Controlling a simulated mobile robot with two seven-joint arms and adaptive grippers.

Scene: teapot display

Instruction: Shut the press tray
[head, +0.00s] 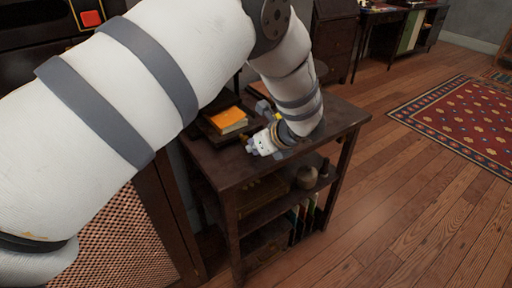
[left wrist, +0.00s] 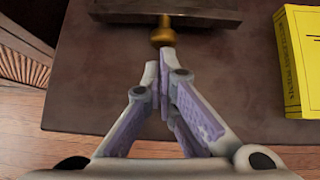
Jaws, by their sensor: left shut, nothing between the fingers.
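The press tray shows in the left wrist view as a dark flat edge (left wrist: 200,14) at the top, with a round brass knob (left wrist: 163,33) on its near side. In the head view, the dark press (head: 213,134) stands on the small table, partly hidden behind my left arm. My left gripper (head: 250,147) is low over the tabletop at the knob side of the tray. In the left wrist view its fingertips (left wrist: 163,68) are together and empty, just short of the knob. I cannot tell whether they touch it. My right gripper is not in view.
The dark wooden table (head: 232,174) has lower shelves with a pot (head: 307,177) and books. Open wooden floor and a red rug (head: 465,120) lie to the right.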

